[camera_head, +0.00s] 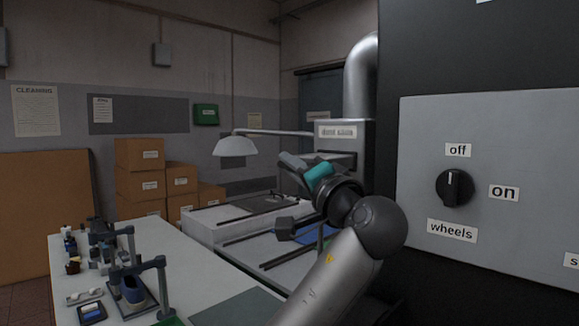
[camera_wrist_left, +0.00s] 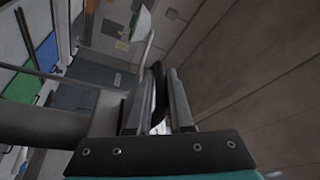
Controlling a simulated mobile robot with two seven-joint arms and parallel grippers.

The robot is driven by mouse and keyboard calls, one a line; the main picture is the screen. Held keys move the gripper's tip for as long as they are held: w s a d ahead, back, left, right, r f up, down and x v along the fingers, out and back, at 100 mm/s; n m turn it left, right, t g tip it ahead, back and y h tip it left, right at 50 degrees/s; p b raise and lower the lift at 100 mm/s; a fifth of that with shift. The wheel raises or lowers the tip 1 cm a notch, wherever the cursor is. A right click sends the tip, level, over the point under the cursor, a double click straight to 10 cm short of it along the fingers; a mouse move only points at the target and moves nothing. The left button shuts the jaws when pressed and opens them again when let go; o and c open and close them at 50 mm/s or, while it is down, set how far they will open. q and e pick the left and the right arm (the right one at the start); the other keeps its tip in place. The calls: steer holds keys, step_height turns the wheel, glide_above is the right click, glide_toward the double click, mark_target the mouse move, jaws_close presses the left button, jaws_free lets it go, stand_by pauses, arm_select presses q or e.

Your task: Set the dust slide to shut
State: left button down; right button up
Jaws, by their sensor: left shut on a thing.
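My left gripper (camera_head: 291,163), with a teal body, is raised in front and to the left of this box. In the left wrist view its two grey fingers (camera_wrist_left: 158,104) are shut on a dark upright handle (camera_wrist_left: 159,82), which looks like the dust slide's handle. The slide plate and how far it stands in or out cannot be told. My right gripper is not in view.
A grey panel with a black knob (camera_head: 454,187), labelled off, on and wheels, stands close on the right. A white lamp (camera_head: 235,146) hangs over the back bench. A table (camera_head: 188,262) with clamps and small tools is at the lower left. Cardboard boxes (camera_head: 140,155) stand behind it.

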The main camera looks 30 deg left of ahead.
mark_target(308, 155)
arm_select(q)
steer(key=w, duration=0.2)
steer(key=w+d, duration=0.1)
steer(key=w, duration=0.2)
steer(key=shift+w+d+r+p, duration=0.35)
steer(key=shift+d, duration=0.05)
steer(key=c, duration=1)
jaws_free()
steer(key=shift+w+d, duration=0.1)
steer(key=shift+w, duration=0.05)
steer(key=shift+o, duration=0.8)
steer(key=shift+w+f, duration=0.15)
steer(key=shift+f, duration=0.05)
steer(key=shift+s+d+f, duration=0.2)
steer(key=shift+s+d, duration=0.05)
steer(key=shift+d, duration=0.1)
steer(key=b+v, duration=0.3)
steer(key=v, duration=1.1)
steer(key=shift+s, duration=0.15)
